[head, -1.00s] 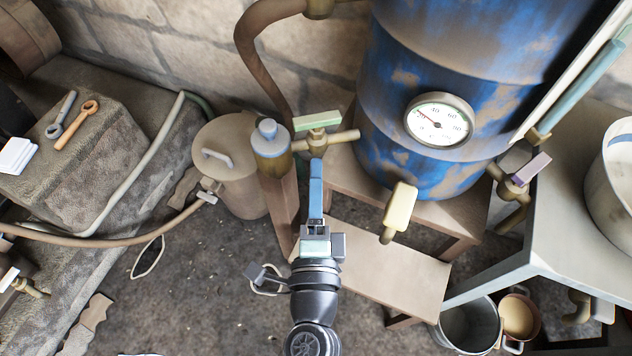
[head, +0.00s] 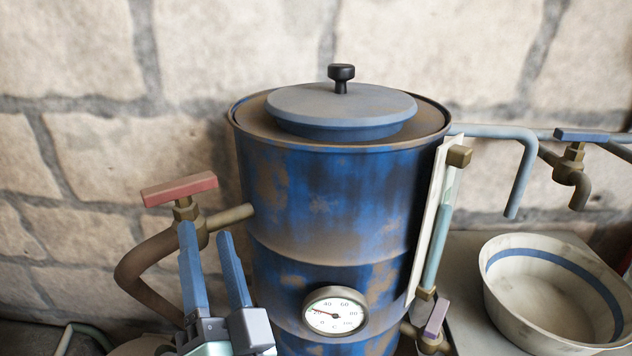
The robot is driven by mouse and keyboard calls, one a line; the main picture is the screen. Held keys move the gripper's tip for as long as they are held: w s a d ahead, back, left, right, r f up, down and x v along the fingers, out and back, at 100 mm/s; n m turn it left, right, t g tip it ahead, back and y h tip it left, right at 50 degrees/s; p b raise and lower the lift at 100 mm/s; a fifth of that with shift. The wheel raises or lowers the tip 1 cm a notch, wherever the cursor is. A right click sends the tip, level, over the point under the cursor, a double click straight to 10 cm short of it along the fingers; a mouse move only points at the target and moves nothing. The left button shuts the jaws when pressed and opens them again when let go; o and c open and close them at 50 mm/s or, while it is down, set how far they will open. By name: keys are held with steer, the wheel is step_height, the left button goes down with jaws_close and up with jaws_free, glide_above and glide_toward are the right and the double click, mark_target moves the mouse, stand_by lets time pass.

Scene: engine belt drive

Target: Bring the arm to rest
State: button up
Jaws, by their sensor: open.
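My gripper (head: 212,262) is at the lower left of the head view, with its two blue fingers spread apart and pointing up. Nothing shows between the fingers. The left fingertip is just below or in front of a brass valve with a red handle (head: 180,188); I cannot tell whether they touch. The rest of my arm is below the picture's edge.
A blue rusty drum (head: 325,210) with a grey lid (head: 341,105) and a dial gauge (head: 336,312) stands right of my gripper. A sight tube (head: 437,240) runs down its right side. A white basin (head: 550,285) and a blue-handled tap (head: 572,160) are at right.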

steer(key=s+d+r+n+t+h, duration=0.1)
steer(key=s+d+r+t+h, duration=0.2)
steer(key=r, duration=0.6)
steer(key=s+d+r+n+t+h, duration=0.25)
steer(key=d+r, duration=0.25)
steer(key=r, duration=0.4)
steer(key=s+d+r+n+t+h, duration=0.1)
steer(key=s+d+r+h, duration=0.15)
steer(key=r, duration=0.55)
step_height(320, 180, up, 30)
steer(key=w+d+p, duration=0.1)
steer(key=p, duration=2.8)
steer(key=shift+f+h, duration=0.25)
steer(key=shift+h, duration=0.15)
